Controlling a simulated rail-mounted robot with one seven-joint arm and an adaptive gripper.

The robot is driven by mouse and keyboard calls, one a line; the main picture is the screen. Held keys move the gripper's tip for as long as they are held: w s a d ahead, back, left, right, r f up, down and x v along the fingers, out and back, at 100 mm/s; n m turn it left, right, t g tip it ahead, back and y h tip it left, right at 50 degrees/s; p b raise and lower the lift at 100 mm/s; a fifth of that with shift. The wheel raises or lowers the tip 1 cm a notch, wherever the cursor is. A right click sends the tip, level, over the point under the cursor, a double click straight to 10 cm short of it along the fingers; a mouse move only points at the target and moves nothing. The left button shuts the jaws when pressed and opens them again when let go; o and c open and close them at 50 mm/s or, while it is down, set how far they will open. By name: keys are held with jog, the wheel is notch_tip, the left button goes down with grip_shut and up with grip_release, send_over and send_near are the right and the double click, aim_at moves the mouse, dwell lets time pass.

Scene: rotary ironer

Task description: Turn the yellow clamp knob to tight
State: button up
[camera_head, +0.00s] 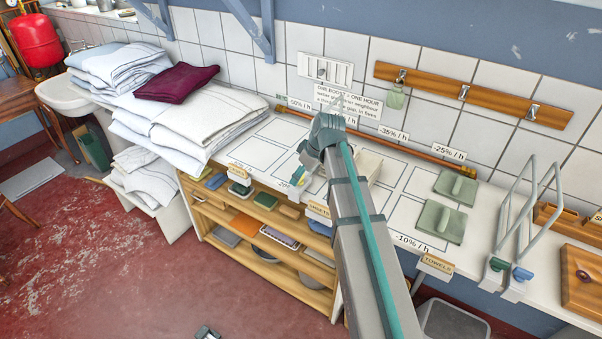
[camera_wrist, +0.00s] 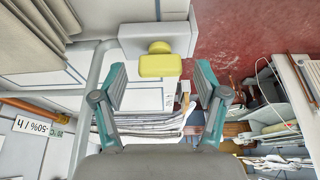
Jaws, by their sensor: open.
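The yellow clamp knob (camera_wrist: 160,64) shows in the wrist view as a rounded bar on a short stem. It sits against a pale block (camera_wrist: 155,38) beside a grey rail. My gripper (camera_wrist: 161,72) is open, with one finger on each side of the knob and a visible gap to both. I cannot tell how far the fingertips reach past it in depth.
In the head view the white counter (camera_head: 405,181) holds folded linen (camera_head: 195,115) at left and two green pads (camera_head: 442,222) at right. Wire frames with a green knob (camera_head: 498,264) and a blue knob (camera_head: 522,273) stand at the right edge. Shelves (camera_head: 260,235) lie below.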

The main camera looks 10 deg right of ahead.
jog(key=shift+w+a+f, duration=0.1)
jog(key=shift+f, duration=0.25)
jog(key=c, duration=1.2)
jog(key=shift+o, duration=0.2)
